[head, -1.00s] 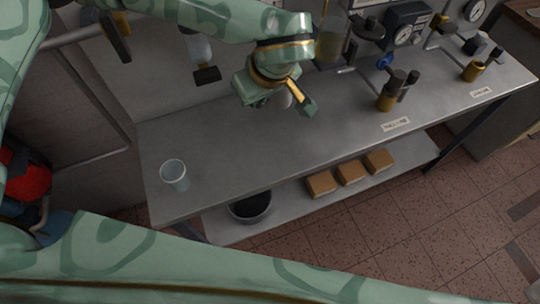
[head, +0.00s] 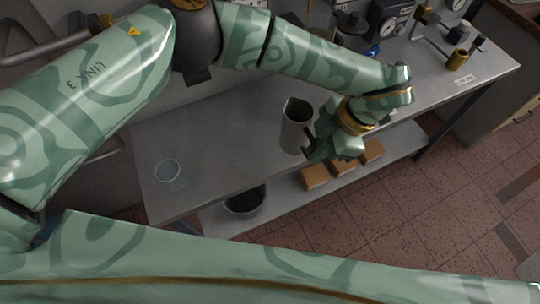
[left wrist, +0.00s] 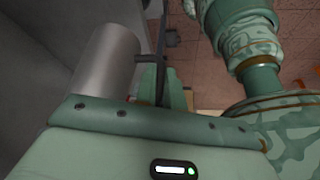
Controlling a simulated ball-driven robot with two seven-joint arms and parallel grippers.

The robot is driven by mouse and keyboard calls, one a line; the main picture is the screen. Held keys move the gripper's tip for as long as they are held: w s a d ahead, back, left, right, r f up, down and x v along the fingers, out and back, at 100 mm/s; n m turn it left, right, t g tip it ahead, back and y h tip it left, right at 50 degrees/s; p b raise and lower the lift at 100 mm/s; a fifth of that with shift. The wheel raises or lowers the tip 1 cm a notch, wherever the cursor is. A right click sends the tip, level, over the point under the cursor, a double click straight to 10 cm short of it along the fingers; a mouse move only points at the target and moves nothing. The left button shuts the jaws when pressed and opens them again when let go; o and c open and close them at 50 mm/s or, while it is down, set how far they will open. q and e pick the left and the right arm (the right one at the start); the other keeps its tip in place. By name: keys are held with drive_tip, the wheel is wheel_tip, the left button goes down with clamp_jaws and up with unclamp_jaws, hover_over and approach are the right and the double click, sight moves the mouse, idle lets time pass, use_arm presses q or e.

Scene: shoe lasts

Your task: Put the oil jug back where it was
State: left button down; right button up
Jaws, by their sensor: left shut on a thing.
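The oil jug, a plain grey metal jug with an open dark mouth (head: 296,124), is near the front edge of the steel bench (head: 222,148), roughly upright. I cannot tell whether its base touches the bench. My left gripper (head: 317,147) is at the jug's right side, shut on its handle. In the left wrist view the jug (left wrist: 106,62) fills the upper left, with its handle (left wrist: 148,58) at the green fingers (left wrist: 150,84). My right gripper is not in view.
A clear glass (head: 167,171) stands at the bench's left end. A dark bowl (head: 245,200) and brown blocks (head: 315,177) are on the lower shelf. The bench between glass and jug is clear.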

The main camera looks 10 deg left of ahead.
sight(294, 148)
use_arm(q)
drive_tip(key=a, duration=0.1)
drive_tip(key=a+f, duration=0.1)
drive_tip(key=a, duration=0.2)
drive_tip(key=shift+w+a+f+p, duration=0.35)
drive_tip(key=shift+a+f+p, duration=0.05)
drive_tip(key=x, duration=0.3)
drive_tip(key=w+x, duration=0.1)
drive_tip(key=x, duration=0.2)
drive_tip(key=a+x, duration=0.1)
drive_tip(key=x, duration=0.2)
drive_tip(key=shift+w, duration=0.3)
drive_tip(key=shift+w+f, duration=0.1)
drive_tip(key=shift+f, duration=0.35)
drive_tip(key=c, duration=1.7)
unclamp_jaws()
drive_tip(key=shift+f, duration=0.1)
drive_tip(key=shift+c, duration=0.2)
drive_tip(key=shift+o, duration=1.2)
